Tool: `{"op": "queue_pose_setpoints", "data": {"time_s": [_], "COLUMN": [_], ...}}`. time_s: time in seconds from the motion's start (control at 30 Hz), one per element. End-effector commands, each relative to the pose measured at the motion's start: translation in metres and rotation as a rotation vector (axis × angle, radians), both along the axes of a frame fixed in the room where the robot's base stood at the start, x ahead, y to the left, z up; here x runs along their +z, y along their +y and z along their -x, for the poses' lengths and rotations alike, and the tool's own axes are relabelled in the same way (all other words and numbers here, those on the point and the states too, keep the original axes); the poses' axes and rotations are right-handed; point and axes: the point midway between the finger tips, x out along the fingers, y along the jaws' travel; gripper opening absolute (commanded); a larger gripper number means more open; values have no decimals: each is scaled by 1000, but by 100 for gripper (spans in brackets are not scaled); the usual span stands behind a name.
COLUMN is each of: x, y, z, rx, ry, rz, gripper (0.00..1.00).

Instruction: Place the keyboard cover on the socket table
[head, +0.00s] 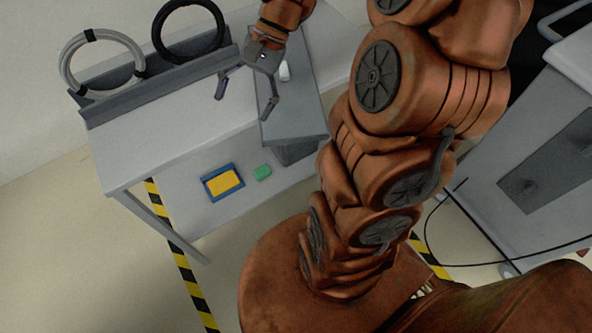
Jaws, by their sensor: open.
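A light grey table (160,147) stands against the wall, with a lower shelf under it. A flat grey panel (296,118) lies at the table's right part, with a small white piece (284,71) at its far end. I cannot tell whether this panel is the keyboard cover. My gripper (246,97) is open, its two fingers spread and pointing down over the table, beside and partly in front of the panel. Nothing shows between the fingers.
A grey cart (500,190) with a dark panel (550,160) stands at the right. Two cable coils, grey (68,68) and black (157,38), stand at the table's back ledge. A blue-yellow tray (208,181) and green block (263,172) sit on the lower shelf. Striped tape (182,262) marks the floor.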

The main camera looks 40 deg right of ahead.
Motion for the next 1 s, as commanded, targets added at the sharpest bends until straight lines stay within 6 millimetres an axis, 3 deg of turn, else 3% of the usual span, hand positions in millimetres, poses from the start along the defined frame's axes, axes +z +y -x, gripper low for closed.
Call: {"op": "queue_pose_setpoints", "data": {"time_s": [0.1,0.23,0.43,0.6,0.8,1.0], "x": [2,0,-5,-11,-16,-18], "y": [21,33,37,29,16,10], "z": [31,63,110,147,173,181], "rx": [145,292,508,676,810,857], "ry": [-44,-93,-165,-221,-268,-283], "rz": [81,168,298,401,483,511], "gripper": [87,87,87,87,87,87]}}
